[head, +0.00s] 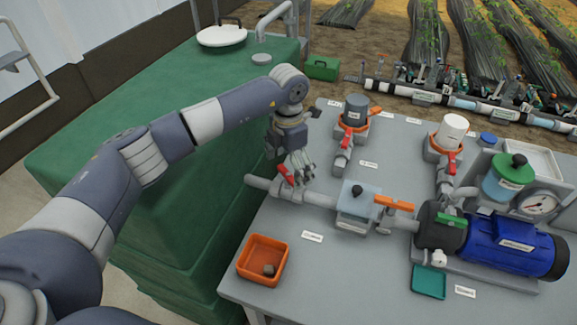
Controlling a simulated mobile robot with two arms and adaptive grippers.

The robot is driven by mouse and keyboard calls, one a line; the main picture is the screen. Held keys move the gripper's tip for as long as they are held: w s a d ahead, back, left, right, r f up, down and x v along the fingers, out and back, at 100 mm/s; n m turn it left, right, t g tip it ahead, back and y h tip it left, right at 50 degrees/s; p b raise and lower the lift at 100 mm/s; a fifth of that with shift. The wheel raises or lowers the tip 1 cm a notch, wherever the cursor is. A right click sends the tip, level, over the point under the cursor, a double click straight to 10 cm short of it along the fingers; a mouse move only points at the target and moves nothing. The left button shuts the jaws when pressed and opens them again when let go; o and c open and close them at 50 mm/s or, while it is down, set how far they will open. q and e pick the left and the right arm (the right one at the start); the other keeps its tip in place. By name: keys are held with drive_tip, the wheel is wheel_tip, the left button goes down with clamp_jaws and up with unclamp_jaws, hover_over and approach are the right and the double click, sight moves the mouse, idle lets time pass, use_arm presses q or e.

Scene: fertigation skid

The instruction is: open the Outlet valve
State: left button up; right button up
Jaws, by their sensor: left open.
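My left gripper (300,168) points down, open, just above a grey valve with a red lever (285,174) near the left end of the pipe. I cannot tell whether its fingers touch the lever. Other valves on the skid have a red lever (345,139) below the dark canister, a red lever (452,162) below the white canister, an orange lever (394,202) and a green lever (452,221) by the pump. The small labels are too blurred to read, so I cannot tell which one is the Outlet valve. My right gripper is not in view.
A blue pump (510,246) and a pressure gauge (540,205) stand at the right of the grey table (340,278). An orange bin (263,259) and a teal tray (429,282) sit near the front. A large green tank (120,150) stands left. The front middle is clear.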

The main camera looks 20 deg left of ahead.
use_arm(q)
drive_tip(key=shift+f, duration=0.4)
drive_tip(key=shift+c, duration=0.2)
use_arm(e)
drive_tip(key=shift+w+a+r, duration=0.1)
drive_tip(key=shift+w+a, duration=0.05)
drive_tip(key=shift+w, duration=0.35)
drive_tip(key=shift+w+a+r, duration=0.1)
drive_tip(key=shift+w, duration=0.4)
use_arm(q)
drive_tip(key=c, duration=0.9)
drive_tip(key=shift+c, duration=0.6)
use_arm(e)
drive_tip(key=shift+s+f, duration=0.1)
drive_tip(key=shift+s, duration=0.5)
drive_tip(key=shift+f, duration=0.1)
use_arm(q)
drive_tip(key=n+b, duration=0.1)
drive_tip(key=n, duration=0.1)
drive_tip(key=shift+f+n, duration=0.1)
drive_tip(key=shift+n, duration=0.3)
drive_tip(key=shift+s+n+b, duration=0.1)
drive_tip(key=shift+n+b, duration=0.2)
drive_tip(key=shift+n, duration=1.9)
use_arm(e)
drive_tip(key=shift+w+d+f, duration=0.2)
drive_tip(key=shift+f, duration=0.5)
